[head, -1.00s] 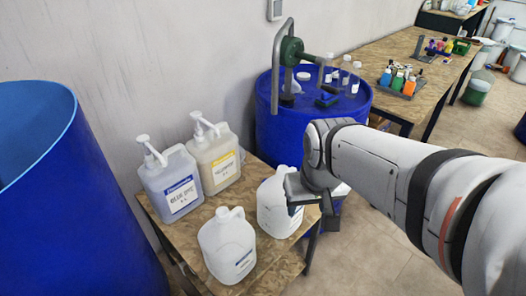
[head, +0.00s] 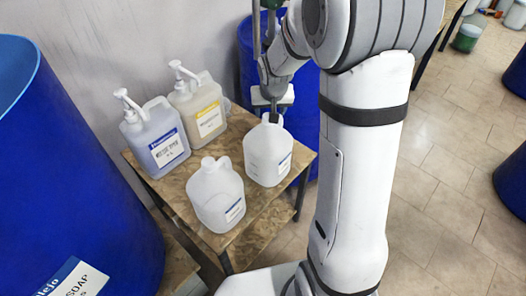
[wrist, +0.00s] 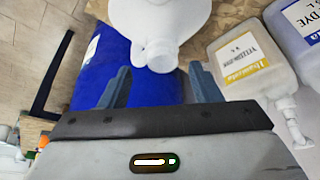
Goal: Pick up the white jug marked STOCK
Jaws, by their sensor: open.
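Two white jugs stand upright on the small wooden table, a back right one (head: 268,155) and a front one (head: 216,196). Their labels are too small to read, so I cannot tell which is marked STOCK. My gripper (head: 273,112) is at the top of the back right jug. In the wrist view, my gripper (wrist: 160,76) is open, with a white jug's neck (wrist: 162,55) in line with the gap, near the fingertips. Nothing is held, and I cannot tell whether a finger touches the jug.
A grey pump jug (head: 155,140) and a cream pump jug (head: 200,108) stand at the back left of the table (head: 262,206). A big blue drum (head: 75,190) is at the left. Another blue drum (head: 304,92) stands behind my arm. Tiled floor (head: 440,180) at right is clear.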

